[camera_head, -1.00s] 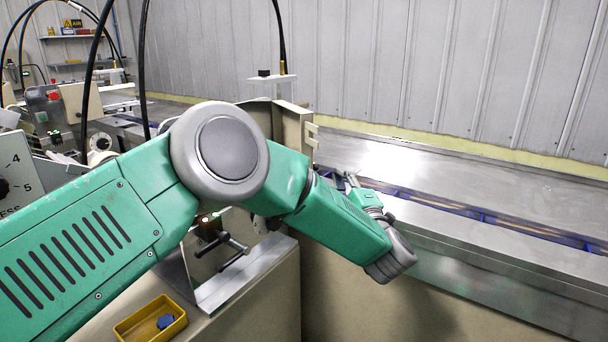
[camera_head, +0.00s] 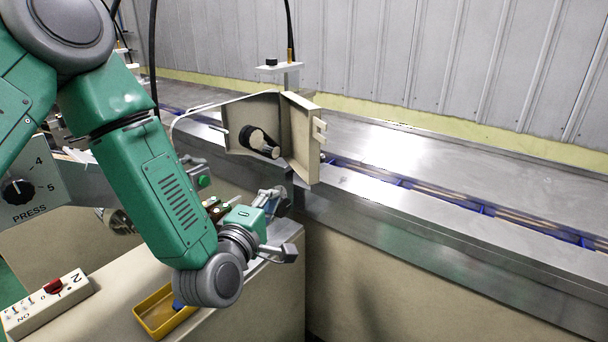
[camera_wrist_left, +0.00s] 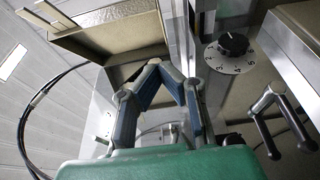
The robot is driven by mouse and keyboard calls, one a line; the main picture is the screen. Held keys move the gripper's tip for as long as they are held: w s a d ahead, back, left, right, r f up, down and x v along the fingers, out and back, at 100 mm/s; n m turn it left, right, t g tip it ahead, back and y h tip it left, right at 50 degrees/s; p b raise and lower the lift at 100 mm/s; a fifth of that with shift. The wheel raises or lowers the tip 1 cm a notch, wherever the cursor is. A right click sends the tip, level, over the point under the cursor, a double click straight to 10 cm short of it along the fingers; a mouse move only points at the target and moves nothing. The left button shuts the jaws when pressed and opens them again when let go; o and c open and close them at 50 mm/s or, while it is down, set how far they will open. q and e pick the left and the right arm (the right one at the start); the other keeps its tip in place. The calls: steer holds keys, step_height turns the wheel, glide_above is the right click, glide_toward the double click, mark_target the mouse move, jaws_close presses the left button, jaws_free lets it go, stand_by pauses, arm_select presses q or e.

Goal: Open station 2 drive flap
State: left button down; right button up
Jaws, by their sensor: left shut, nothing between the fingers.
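A beige sheet-metal cover (camera_head: 302,140) with a notched right edge stands beside the steel conveyor; I take it to be the drive flap. Its panels stand at an angle, and a dark round part (camera_head: 262,146) shows in front of the back panel. Beige metal with a raised rim (camera_wrist_left: 110,38) also shows at the top of the left wrist view. My left gripper (camera_head: 280,206) is below the cover and apart from it, above the bench corner. In the wrist view its blue-grey fingers (camera_wrist_left: 160,68) are shut and empty. My right gripper is out of view.
A yellow tray (camera_head: 146,322) lies on the bench, partly behind my left wrist. A switch box marked 2 (camera_head: 48,304) and a PRESS dial (camera_head: 17,190) are at left. The steel conveyor (camera_head: 440,200) runs along the right. Black handles (camera_wrist_left: 284,122) show in the wrist view.

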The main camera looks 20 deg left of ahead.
mark_target(316, 171)
arm_select(q)
steer(key=w, duration=0.3)
steer(key=w+d, duration=0.1)
steer(key=w, duration=0.2)
steer(key=w+d+p, duration=0.1)
steer(key=w, duration=0.2)
steer(key=shift+w+d, duration=0.1)
steer(key=shift+w, duration=0.15)
steer(key=shift+w+d, duration=0.55)
steer(key=shift+d, duration=0.1)
steer(key=shift+w+d+f+b, duration=0.1)
steer(key=shift+w+d+b, duration=0.85)
steer(key=shift+w, duration=0.2)
steer(key=shift+w+d, duration=0.1)
steer(key=shift+w, duration=0.05)
steer(key=shift+r, duration=0.2)
